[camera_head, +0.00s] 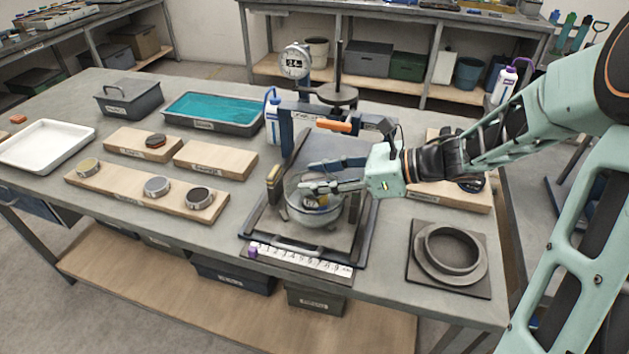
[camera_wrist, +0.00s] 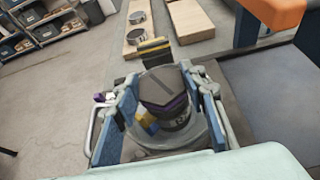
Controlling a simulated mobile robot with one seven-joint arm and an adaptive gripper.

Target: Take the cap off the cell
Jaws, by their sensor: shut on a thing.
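The cell (camera_head: 312,218) is a round, clear-walled vessel on the dark plate of the lever frame (camera_head: 350,150). My gripper (camera_head: 318,188) reaches in from the right at its upper part. In the wrist view the fingers of my gripper (camera_wrist: 165,105) stand on either side of a clear rounded body (camera_wrist: 160,142) and the dark, flat-topped cap (camera_wrist: 163,88). They are shut on the cap. A yellow piece and a purple piece show beside the cap. The exact finger contact is hard to see, and I cannot tell whether the cap touches the cell.
A numbered strip (camera_head: 300,259) edges the frame in front. A dark ring stand (camera_head: 450,252) is at right. Wooden boards with small discs (camera_head: 145,190), a white tray (camera_head: 45,146) and a teal-filled tray (camera_head: 213,110) lie left. A dial gauge (camera_head: 295,62) rises behind.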

